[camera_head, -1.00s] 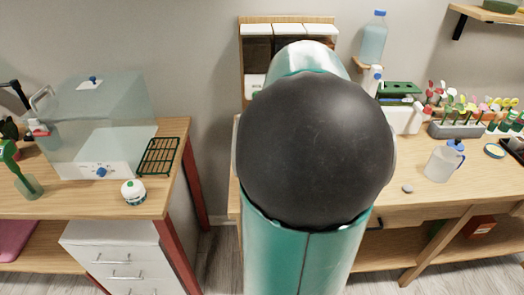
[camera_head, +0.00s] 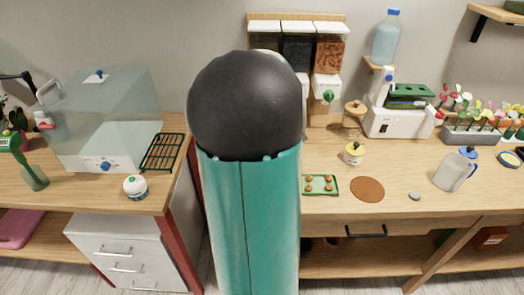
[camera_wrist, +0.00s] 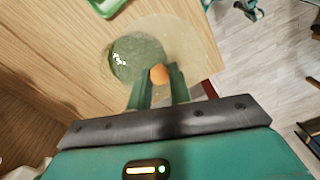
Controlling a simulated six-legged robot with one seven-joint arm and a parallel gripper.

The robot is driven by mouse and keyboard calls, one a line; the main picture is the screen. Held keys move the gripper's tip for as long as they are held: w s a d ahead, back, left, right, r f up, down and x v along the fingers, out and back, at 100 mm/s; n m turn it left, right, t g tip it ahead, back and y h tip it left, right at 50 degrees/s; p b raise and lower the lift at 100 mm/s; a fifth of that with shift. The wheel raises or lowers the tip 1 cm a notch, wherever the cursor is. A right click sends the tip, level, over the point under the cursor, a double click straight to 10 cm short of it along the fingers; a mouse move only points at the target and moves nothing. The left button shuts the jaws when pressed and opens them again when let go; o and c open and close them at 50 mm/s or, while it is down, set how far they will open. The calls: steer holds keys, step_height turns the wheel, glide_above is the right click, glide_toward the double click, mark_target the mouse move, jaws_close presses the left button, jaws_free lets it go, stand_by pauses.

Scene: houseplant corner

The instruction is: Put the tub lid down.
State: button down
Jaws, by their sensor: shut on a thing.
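In the wrist view my gripper (camera_wrist: 159,82) is shut on the orange knob of a clear round lid (camera_wrist: 194,42), which I take as the tub lid. The lid spreads out beyond the fingertips, over the wooden top near its edge. A dark green round patch with white specks (camera_wrist: 135,58) shows at the lid's left part; I cannot tell whether it is under the lid or part of it. Whether the lid touches anything below is unclear. In the head view my arm hides the gripper and the lid.
In the head view a green tray with brown pieces (camera_head: 309,187) and a brown round mat (camera_head: 367,189) lie right of my arm. A black rack (camera_head: 163,153) and a white-green pot (camera_head: 135,188) are left.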

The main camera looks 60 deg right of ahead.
steer(key=shift+w+d+f, duration=0.1)
steer(key=shift+w+f, duration=0.05)
steer(key=shift+f, duration=0.05)
steer(key=w+d, duration=0.4)
steer(key=d, duration=0.4)
steer(key=w+d, duration=0.4)
steer(key=d, duration=0.4)
steer(key=shift+w+a+f, duration=0.1)
steer(key=shift+f, duration=3.35)
steer(key=shift+f, duration=0.2)
steer(key=c, duration=1.3)
jaws_free()
